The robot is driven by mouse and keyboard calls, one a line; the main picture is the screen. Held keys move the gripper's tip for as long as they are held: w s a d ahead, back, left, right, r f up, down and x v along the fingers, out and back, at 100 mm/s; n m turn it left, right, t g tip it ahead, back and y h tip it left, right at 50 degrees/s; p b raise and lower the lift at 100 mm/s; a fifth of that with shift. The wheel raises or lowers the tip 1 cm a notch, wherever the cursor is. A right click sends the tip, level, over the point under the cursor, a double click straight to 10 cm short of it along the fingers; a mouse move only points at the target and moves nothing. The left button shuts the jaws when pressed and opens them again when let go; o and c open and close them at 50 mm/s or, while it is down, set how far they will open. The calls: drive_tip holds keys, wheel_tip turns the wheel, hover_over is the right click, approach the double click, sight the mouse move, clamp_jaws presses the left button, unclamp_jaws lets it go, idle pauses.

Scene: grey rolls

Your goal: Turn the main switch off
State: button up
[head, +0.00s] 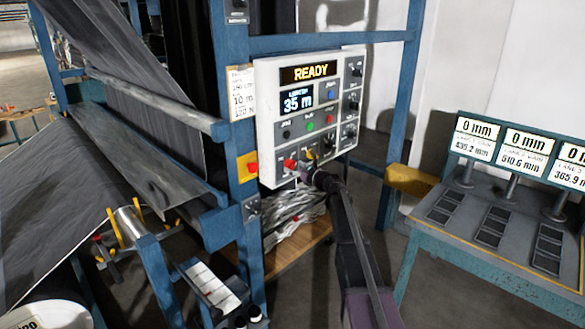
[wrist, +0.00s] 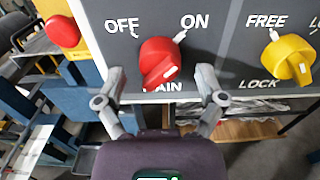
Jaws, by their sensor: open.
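The main switch (wrist: 158,58) is a red knob on the grey panel, between the labels OFF and ON and above a partly covered label ending in "AIN". Its white stripe slants up to the right, toward the ON side. In the head view the red knob (head: 290,164) shows at the panel's lower left. My gripper (wrist: 159,76) is open, with one finger on each side of the red knob's lower part. I cannot tell whether either finger touches it. In the head view my gripper (head: 306,174) is at the panel's lower edge, its fingers hard to make out.
A yellow FREE/LOCK knob (wrist: 289,58) sits right of the red one. A red push button (head: 252,168) on a yellow plate is to the left. The control box (head: 262,100) display reads READY. A gauge bench (head: 480,250) stands at the right.

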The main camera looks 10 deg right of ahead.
drive_tip(key=shift+w+a, duration=0.2)
drive_tip(key=shift+w, duration=0.05)
drive_tip(key=c, duration=1.2)
drive_tip(key=shift+o, duration=0.2)
